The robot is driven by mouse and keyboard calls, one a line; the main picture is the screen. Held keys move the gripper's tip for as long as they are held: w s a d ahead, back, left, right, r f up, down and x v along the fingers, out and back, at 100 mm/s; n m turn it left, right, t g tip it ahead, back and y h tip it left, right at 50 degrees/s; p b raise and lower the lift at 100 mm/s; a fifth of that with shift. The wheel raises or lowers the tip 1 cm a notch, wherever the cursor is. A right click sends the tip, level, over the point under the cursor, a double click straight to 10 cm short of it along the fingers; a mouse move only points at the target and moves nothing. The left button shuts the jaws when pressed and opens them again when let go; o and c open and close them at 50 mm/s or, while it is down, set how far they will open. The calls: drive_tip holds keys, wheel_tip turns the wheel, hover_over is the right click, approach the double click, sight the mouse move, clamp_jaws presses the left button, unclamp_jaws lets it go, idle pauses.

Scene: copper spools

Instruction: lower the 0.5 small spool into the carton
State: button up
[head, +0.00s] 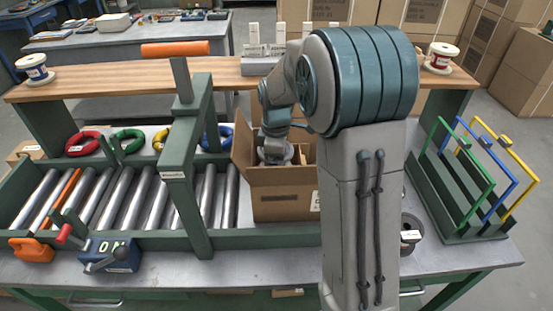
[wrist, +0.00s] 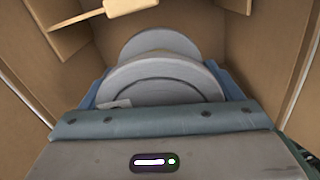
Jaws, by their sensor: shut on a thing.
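The carton (head: 284,207) stands open on the bench, at the right end of the rollers. My gripper (head: 276,152) reaches down into its mouth. In the wrist view a grey spool (wrist: 160,80) sits between my blue-grey fingers, and my gripper is shut on it. The spool shows as two round grey flanges, one beyond the other, with a small pale label on the nearer one. Brown carton walls (wrist: 250,35) surround it. A cardboard divider piece (wrist: 62,28) shows at upper left. The spool's lower side and any contact with the carton floor are hidden.
A green post with an orange handle (head: 175,48) rises left of the carton. Coloured rings (head: 83,143) lie behind the rollers (head: 110,200). A rack of coloured frames (head: 470,190) stands at right. Two spools, one blue (head: 34,68) and one red (head: 440,58), stand on the rear shelf.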

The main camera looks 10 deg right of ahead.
drive_tip(key=shift+f+b, duration=2.55)
drive_tip(key=shift+f, duration=1.35)
drive_tip(key=o, duration=1)
drive_tip(key=shift+o, duration=0.2)
wheel_tip(320, 180, up, 14)
drive_tip(key=shift+f, duration=0.1)
